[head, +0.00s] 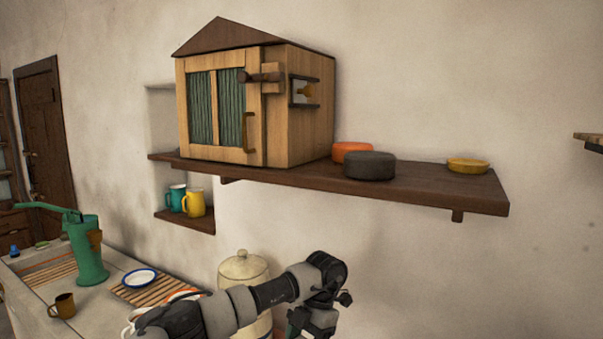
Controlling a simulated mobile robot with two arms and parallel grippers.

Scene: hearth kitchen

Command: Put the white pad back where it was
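I see no white pad for certain in the head view. Round pads lie on the dark wooden wall shelf (430,190): an orange one (350,150), a dark grey one (369,166) in front of it, and a yellow one (467,165) farther right. A wooden cabinet (311,135) with a peaked roof stands on the shelf's left part, its slatted door shut. A whitish panel with a brown piece (303,92) shows on its right side. My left gripper (313,324) is below the shelf at the bottom edge, its fingertips cut off or hidden. My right gripper is out of view.
A counter at lower left holds a green hand pump (86,250), a brown mug (62,306) and a white plate (139,278). A cream lidded crock (243,268) stands behind my arm. Teal and yellow mugs (194,203) sit in a wall niche. The shelf's right front is clear.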

